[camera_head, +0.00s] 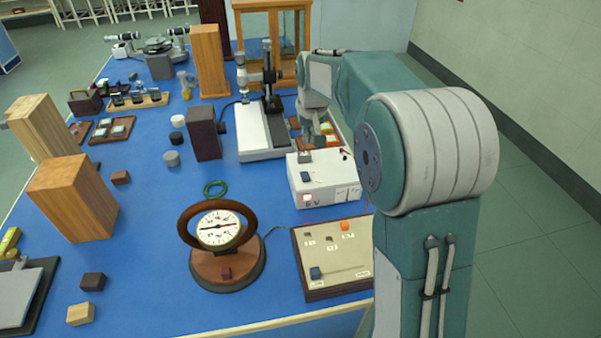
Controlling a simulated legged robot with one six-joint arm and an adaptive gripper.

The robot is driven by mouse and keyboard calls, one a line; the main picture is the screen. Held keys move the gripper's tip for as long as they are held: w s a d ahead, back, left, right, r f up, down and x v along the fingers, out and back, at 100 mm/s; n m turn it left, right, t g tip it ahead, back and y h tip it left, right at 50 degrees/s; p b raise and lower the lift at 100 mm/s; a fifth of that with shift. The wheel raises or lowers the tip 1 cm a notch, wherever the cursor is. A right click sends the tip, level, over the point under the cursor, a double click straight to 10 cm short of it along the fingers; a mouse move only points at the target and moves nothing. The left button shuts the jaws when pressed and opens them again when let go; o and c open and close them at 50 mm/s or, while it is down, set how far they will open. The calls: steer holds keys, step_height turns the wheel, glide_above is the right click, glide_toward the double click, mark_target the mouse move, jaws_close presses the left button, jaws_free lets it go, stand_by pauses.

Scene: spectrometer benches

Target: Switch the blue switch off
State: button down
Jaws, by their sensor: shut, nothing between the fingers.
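A small blue switch (305,177) is on the front of a white power box (335,190) marked "6 V", right of the table's middle. A small reddish lamp (307,197) is just below it. A second blue piece (315,273) is on a beige panel (340,262) nearer the front; I cannot tell if it is also a switch. My gripper (318,140) points down behind the white box, beyond the blue switch and apart from it. It is small in view and partly hard to make out; it is shut and holds nothing.
A round dial meter (220,230) on a wooden base is left of the beige panel. A white-bed instrument (262,132) stands close beside my gripper. A dark block (205,133) and wooden blocks (72,198) stand to the left.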

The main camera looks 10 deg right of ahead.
glide_toward(304, 175)
steer(key=shift+w+a, duration=0.1)
steer(key=shift+w, duration=0.05)
steer(key=x, duration=0.4)
steer(key=s+x, duration=0.1)
steer(key=x, duration=0.1)
steer(key=shift+d+f, duration=0.3)
steer(key=shift+f, duration=0.05)
steer(key=shift+a+f, duration=0.15)
steer(key=shift+f, duration=0.2)
steer(key=shift+s+f, duration=0.15)
steer(key=shift+f, duration=0.15)
steer(key=shift+w+r, duration=0.3)
steer(key=shift+w, duration=0.45)
